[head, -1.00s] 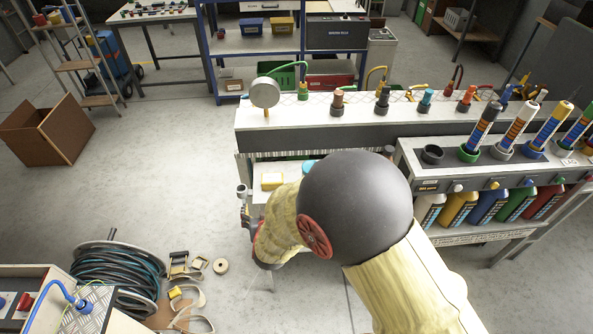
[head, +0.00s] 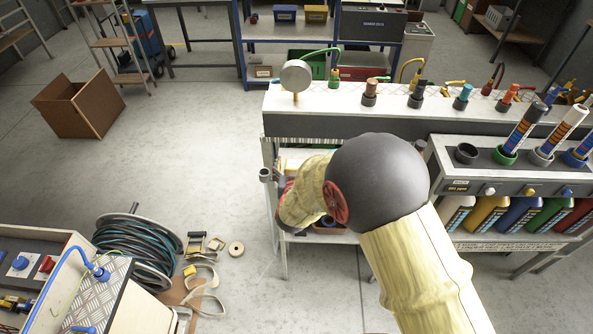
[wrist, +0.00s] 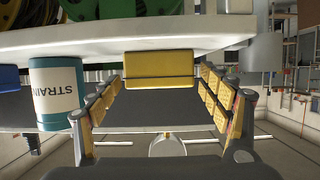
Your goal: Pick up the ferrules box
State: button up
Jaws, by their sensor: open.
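In the wrist view, which looks upside down, a yellow box (wrist: 160,70) with a dark band sits at the edge of a pale shelf (wrist: 60,40). I can read no label on it, but it fits the ferrules box. My gripper (wrist: 160,98) is open, its yellow-padded fingers to the left and right of the box. The box lies ahead between them; I cannot tell whether it is within the fingertips. No contact shows. In the head view my arm covers the gripper and most of the box's shelf.
A teal and white can (wrist: 56,92) marked STRAIN stands close beside the left finger, with a blue item (wrist: 9,78) beyond it. The workbench (head: 350,120) with a round gauge (head: 296,76) rises behind my arm. A cable reel (head: 137,255) and straps lie on the floor left.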

jog(key=shift+w, duration=0.35)
jog(key=shift+c, duration=1.1)
jog(key=c, duration=1.1)
